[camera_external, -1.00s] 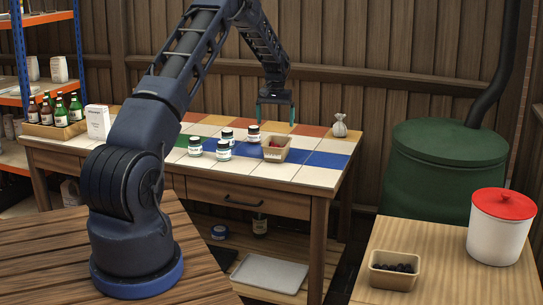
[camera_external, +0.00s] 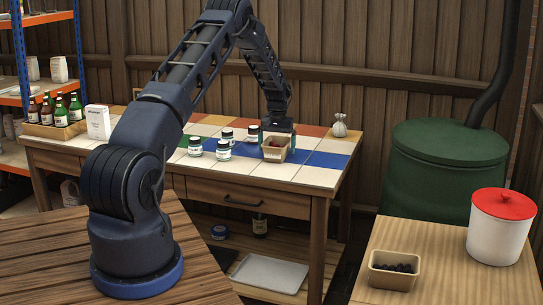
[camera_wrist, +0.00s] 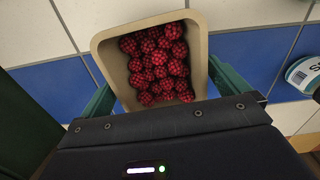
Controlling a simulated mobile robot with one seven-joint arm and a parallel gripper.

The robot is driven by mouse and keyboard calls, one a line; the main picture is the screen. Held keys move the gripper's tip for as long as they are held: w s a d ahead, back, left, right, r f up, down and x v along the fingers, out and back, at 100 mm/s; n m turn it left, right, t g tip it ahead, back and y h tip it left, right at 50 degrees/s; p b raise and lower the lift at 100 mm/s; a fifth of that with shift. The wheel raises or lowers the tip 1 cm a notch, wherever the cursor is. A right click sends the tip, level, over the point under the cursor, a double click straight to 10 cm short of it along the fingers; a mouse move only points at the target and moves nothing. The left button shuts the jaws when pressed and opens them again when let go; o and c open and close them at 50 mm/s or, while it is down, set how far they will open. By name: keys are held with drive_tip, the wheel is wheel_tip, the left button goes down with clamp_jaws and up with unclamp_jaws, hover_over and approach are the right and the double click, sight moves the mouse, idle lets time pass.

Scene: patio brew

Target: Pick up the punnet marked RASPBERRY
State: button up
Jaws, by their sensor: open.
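A tan punnet (camera_external: 275,154) of red berries stands on the tiled table. In the wrist view the punnet (camera_wrist: 196,30) is full of raspberries and sits between the green fingers of my gripper (camera_wrist: 160,92). The fingers are open, one on each side of the punnet, and do not appear closed on it. In the external view my gripper (camera_external: 278,138) is down at the punnet. No marking on the punnet can be read.
Several white jars (camera_external: 223,150) stand left of the punnet, one close by in the wrist view (camera_wrist: 304,75). A small tied sack (camera_external: 340,126) is to the right. Another punnet (camera_external: 394,278) with dark berries stands on the right table near a red-lidded tub (camera_external: 499,225).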

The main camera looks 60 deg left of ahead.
drive_tip(key=shift+f, duration=0.25)
drive_tip(key=c, duration=1.1)
drive_tip(key=shift+r, duration=0.1)
